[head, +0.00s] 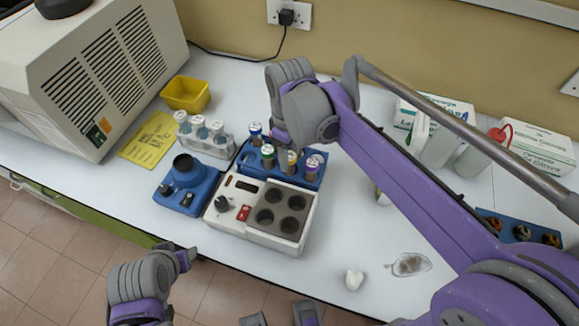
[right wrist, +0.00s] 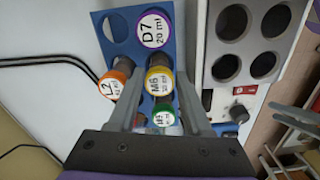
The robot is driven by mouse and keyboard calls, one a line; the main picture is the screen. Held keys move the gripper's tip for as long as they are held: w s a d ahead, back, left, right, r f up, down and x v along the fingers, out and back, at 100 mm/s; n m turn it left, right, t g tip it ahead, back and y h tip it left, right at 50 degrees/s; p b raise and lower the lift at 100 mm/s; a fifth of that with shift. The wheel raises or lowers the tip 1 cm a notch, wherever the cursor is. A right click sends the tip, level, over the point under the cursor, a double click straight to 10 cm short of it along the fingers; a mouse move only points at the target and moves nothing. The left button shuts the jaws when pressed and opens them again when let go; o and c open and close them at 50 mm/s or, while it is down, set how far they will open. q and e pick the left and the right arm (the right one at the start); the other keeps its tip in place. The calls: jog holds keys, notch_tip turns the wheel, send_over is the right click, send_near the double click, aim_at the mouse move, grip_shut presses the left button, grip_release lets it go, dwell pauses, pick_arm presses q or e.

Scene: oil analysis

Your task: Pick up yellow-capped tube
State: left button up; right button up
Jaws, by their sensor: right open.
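The yellow-capped tube, marked M6, stands upright in the blue rack. Its cap (right wrist: 159,80) shows in the right wrist view, and the tube (head: 291,160) is partly hidden in the head view. My right gripper (right wrist: 158,100) is open, with a finger on each side of this tube; I cannot tell whether they touch it. In the head view the right gripper (head: 284,140) points down over the rack (head: 243,162). An orange-capped tube (right wrist: 116,82), a green-capped tube (right wrist: 163,115) and a purple-capped tube (right wrist: 153,28) stand close by. My left gripper (head: 185,259) is low at the left, its jaws unclear.
A white device (head: 232,205) with empty round wells stands in front of the rack. A blue device (head: 185,185), a clear rack of bottles (head: 205,138) and a yellow tray (head: 186,94) are to the left. Boxes (head: 540,148) stand far right. The table's front middle is mostly clear.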

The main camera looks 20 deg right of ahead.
notch_tip(320, 180, down, 2)
jog(key=shift+f, duration=0.15)
grip_shut()
dwell(0.3)
jog(key=shift+r, duration=5.05)
